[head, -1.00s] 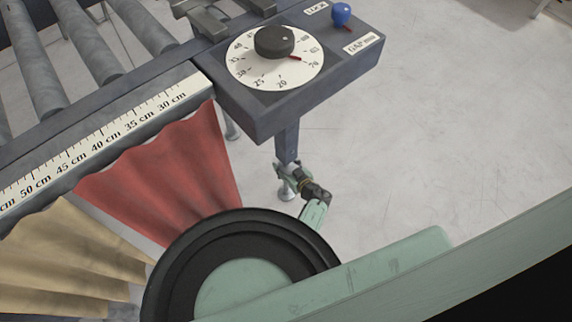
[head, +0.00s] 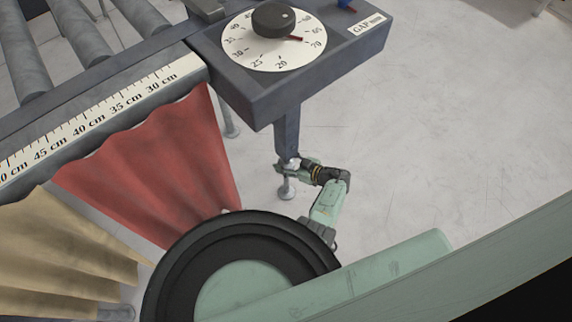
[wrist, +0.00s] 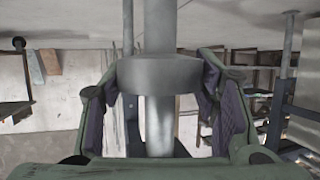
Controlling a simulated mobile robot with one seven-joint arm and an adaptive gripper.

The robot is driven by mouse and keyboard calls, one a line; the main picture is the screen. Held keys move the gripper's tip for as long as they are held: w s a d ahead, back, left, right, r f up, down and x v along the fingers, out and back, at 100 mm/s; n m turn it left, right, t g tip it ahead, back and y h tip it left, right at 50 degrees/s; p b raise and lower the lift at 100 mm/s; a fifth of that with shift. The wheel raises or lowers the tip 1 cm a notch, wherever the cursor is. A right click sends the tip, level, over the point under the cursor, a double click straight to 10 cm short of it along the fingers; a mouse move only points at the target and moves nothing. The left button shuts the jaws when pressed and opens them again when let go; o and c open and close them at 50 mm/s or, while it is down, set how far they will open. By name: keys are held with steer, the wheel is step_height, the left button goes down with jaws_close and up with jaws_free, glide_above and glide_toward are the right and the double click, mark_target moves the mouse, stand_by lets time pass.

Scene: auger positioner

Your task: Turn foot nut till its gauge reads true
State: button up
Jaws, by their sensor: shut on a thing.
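The foot nut (wrist: 160,76) is a thick grey collar on a round metal foot post (wrist: 160,130) in the wrist view. My gripper (wrist: 160,92) has one padded finger on each side of it and is shut on it. In the head view my gripper (head: 305,166) reaches the foot under the table leg (head: 287,132) from the right; the nut is too small there to make out. The foot pad (head: 287,190) stands on the floor. A white dial (head: 262,52) marked in numbers has a red pointer between 65 and 70. I cannot tell whether it is this nut's gauge.
The grey table corner (head: 270,95) overhangs the foot, with a "GAP mm" label (head: 368,23). Rollers (head: 75,35), a centimetre scale (head: 115,110) and red bellows (head: 160,165) lie to the left. The floor (head: 430,140) to the right is clear.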

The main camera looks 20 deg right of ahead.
steer(key=n+g+y+b, duration=0.1)
steer(key=n+b, duration=0.1)
steer(key=f+n+g+y+b, duration=0.1)
steer(key=g+y+b, duration=0.1)
steer(key=b, duration=0.1)
steer(key=shift+d+n+b, duration=0.1)
steer(key=shift+n+b, duration=0.2)
steer(key=shift+n, duration=0.1)
steer(key=n+g+y+b, duration=0.2)
steer(key=n+g+b, duration=0.2)
steer(key=b, duration=0.5)
steer(key=shift+f+g, duration=0.1)
steer(key=shift+g, duration=0.3)
steer(key=n+g+b, duration=0.2)
steer(key=b, duration=0.2)
steer(key=shift+s+y, duration=0.1)
steer(key=shift+y, duration=0.3)
steer(key=r+n+g+b, duration=0.1)
steer(key=g+b, duration=0.1)
steer(key=b, duration=0.1)
steer(key=shift+n, duration=0.4)
steer(key=shift+a+r, duration=0.1)
steer(key=shift+a, duration=0.1)
steer(key=o, duration=1.2)
steer(key=shift+d+r, duration=0.1)
steer(key=shift+r, duration=0.05)
